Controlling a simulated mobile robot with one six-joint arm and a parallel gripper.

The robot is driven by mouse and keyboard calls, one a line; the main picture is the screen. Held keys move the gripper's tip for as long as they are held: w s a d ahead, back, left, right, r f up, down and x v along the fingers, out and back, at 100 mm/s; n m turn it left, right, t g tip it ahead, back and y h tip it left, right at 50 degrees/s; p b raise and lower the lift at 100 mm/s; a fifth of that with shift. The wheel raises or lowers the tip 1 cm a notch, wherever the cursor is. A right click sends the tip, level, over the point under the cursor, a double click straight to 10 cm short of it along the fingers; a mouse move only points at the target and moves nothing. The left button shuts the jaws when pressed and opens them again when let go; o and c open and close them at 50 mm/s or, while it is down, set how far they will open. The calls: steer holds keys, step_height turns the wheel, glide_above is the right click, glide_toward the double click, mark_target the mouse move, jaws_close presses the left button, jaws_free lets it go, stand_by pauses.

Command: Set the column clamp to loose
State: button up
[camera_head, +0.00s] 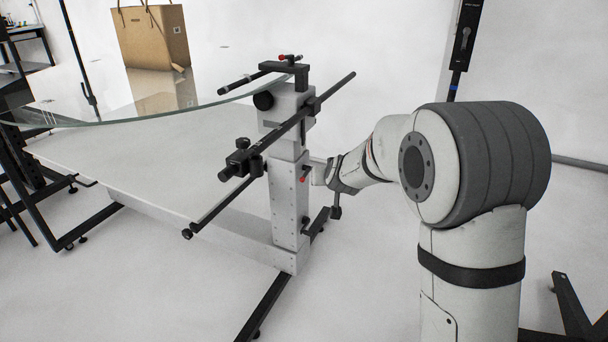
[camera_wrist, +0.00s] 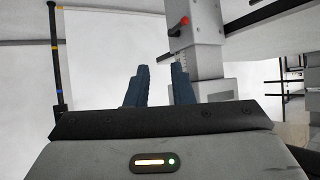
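The column (camera_head: 286,205) is a pale upright post carrying black rods. A small red-tipped clamp lever (camera_head: 304,174) is on its right side. Whether the clamp is tight or loose cannot be told. My gripper (camera_wrist: 160,66) is open, with an empty gap between its two dark blue fingers. It is beside the column, apart from the lever in the wrist view. In the head view my arm reaches in from the right and hides part of the gripper.
A glass disc (camera_head: 120,112) spans the upper left above a white table panel (camera_head: 150,165). A black crossbar (camera_head: 270,148) and an upper red-tipped lever (camera_head: 289,57) stick out from the column.

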mark_target(301, 181)
steer(key=w+a+f+t+h, duration=0.2)
steer(key=w+a+f, duration=0.1)
steer(key=w+f, duration=0.1)
steer(key=w+a+f+m+t+h+b, duration=0.1)
steer(key=w+a+f+t, duration=0.1)
steer(key=w+a+f, duration=0.2)
steer(key=w+a+f+t+h, duration=0.2)
steer(key=w+a+f, duration=0.1)
steer(key=w+f, duration=0.1)
steer(key=shift+a+f+m+h+b, duration=0.25)
steer(key=shift+f+m+h+b, duration=0.05)
steer(key=shift+m+b, duration=0.1)
steer(key=shift+s+a+f+h, duration=0.1)
steer(key=shift+f+h, duration=0.2)
steer(key=shift+f, duration=0.15)
steer(key=b+x, duration=0.2)
steer(key=x, duration=0.5)
steer(key=shift+w+r, duration=0.2)
steer(key=shift+w, duration=0.15)
